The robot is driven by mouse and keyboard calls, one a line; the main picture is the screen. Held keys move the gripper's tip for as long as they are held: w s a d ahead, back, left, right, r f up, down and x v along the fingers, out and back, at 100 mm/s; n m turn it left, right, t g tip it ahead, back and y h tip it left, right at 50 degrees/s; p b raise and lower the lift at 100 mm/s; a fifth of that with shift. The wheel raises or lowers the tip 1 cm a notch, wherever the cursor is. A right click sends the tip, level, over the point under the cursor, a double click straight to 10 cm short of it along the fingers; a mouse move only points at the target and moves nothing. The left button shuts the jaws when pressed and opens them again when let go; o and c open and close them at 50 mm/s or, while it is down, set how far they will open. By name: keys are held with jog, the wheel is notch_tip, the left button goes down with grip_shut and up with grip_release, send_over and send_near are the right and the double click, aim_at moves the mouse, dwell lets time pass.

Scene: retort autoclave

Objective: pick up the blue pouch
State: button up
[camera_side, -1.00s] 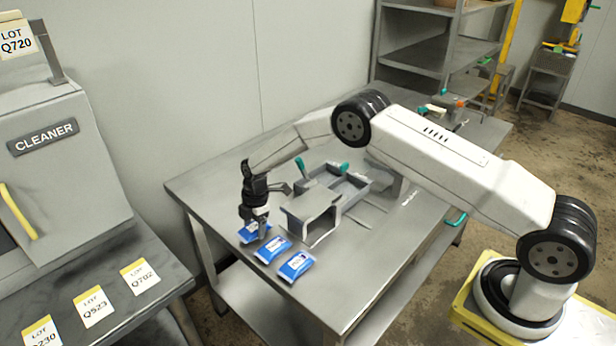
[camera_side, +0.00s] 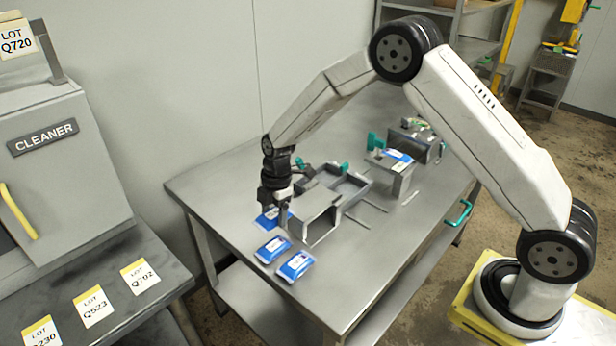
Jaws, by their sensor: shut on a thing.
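Several blue pouches with white labels are in view. My gripper (camera_side: 274,206) points down at the left part of the steel table and is shut on the rearmost pouch (camera_side: 266,221) of a row of three. The fingers hide part of this pouch. It looks close to the table top, and I cannot tell if it is clear of it. The second blue pouch (camera_side: 272,250) and the third blue pouch (camera_side: 296,265) lie flat on the table in front of it. Another blue pouch (camera_side: 399,156) lies on a grey box farther right.
An open-ended grey box (camera_side: 318,222) stands just right of my gripper. Behind it is a grey tray (camera_side: 352,187) with green handles. The steel table's (camera_side: 365,270) front right part is clear. A cleaner cabinet (camera_side: 58,165) stands at left.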

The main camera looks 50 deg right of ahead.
jog(key=s+r, duration=0.2)
jog(key=s, duration=0.4)
jog(key=shift+d+r, duration=0.25)
jog(key=shift+r, duration=0.15)
jog(key=shift+s, duration=0.1)
jog(key=s+d+r, duration=0.8)
jog(key=d, duration=0.3)
jog(key=shift+w+f, duration=0.1)
